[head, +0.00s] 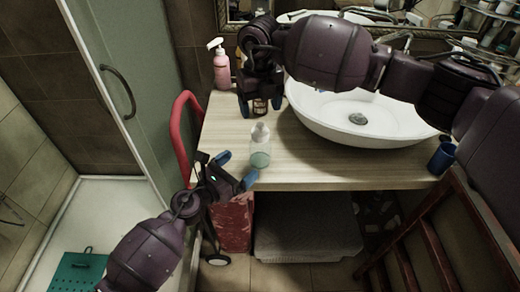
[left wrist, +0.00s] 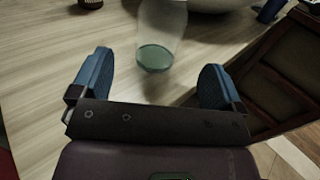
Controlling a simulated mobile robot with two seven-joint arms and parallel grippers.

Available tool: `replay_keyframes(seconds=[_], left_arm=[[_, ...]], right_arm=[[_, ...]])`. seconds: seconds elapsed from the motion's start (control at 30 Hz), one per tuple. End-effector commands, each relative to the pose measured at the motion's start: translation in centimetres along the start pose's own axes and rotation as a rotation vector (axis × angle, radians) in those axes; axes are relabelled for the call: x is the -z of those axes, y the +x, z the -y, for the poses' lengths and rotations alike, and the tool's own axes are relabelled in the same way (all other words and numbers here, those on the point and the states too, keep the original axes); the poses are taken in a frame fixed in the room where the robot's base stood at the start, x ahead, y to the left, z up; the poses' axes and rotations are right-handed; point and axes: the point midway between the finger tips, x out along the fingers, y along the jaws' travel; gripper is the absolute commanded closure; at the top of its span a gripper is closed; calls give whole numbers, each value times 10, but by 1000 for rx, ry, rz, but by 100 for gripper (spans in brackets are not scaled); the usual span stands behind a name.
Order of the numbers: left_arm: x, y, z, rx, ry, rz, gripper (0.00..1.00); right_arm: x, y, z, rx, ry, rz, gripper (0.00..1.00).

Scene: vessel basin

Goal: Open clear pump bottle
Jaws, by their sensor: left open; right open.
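The clear pump bottle (head: 260,148) stands upright near the front edge of the wooden counter (head: 310,165), with pale greenish liquid in its lower part. My left gripper (head: 237,168) is open and empty, just left of and in front of the bottle. In the left wrist view the bottle (left wrist: 160,35) stands beyond the gap between the open blue fingers (left wrist: 157,75); its top is cut off by the frame. My right gripper (head: 260,104) is open behind the bottle, its fingers pointing down around a small brown bottle (head: 260,107). I cannot tell whether they touch it.
A pink pump bottle (head: 221,68) stands at the counter's back left. A white basin (head: 320,108) fills the right middle, under my right arm. A blue cup (head: 441,158) stands at the right end. Bare counter lies around the clear bottle. A red curved handle (head: 180,120) rises at the left edge.

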Motion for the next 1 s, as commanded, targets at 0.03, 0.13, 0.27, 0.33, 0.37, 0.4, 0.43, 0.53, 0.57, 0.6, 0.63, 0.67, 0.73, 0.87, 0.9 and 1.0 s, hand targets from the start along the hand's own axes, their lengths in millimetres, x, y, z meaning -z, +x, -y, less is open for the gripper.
replay_keyframes(seconds=[0.03,0.13,0.27,0.33,0.37,0.4,0.43,0.53,0.57,0.6,0.63,0.67,0.73,0.87,0.9,1.0], left_arm=[[-1,10,1,2,0,2,7],[-1,26,0,1,-1,2,7],[-1,46,0,-1,-4,2,7],[-1,56,0,-1,-4,2,7],[-1,61,0,0,-4,2,7],[-1,65,0,-1,-4,1,7],[-1,69,0,-1,-4,1,7],[-1,78,0,0,-4,1,7],[-1,80,0,-1,-4,1,7],[0,82,0,-1,-4,0,7],[0,84,0,-1,-4,0,7],[0,85,0,-1,-4,0,7],[-1,87,0,-1,-4,1,7],[-1,88,0,0,-4,1,7],[0,87,0,0,-4,1,7],[0,87,0,-1,-4,1,7]], right_arm=[[0,0,0,-1,-1,0,28],[0,0,0,-1,-1,0,28],[0,0,0,-2,-1,1,28],[0,0,0,-2,-2,1,28],[0,0,0,-2,-2,1,28],[0,0,0,-2,-2,1,28],[0,0,0,-2,-2,1,28],[0,0,0,-2,-2,1,28],[0,0,0,-2,-2,1,28],[0,0,0,-2,-2,1,28],[0,0,0,-2,-2,1,28],[0,0,0,-2,-2,1,28],[0,0,0,-2,-2,1,28],[0,0,0,-3,-2,1,28],[0,0,0,-3,-2,1,28],[0,0,0,-3,-2,1,28]])
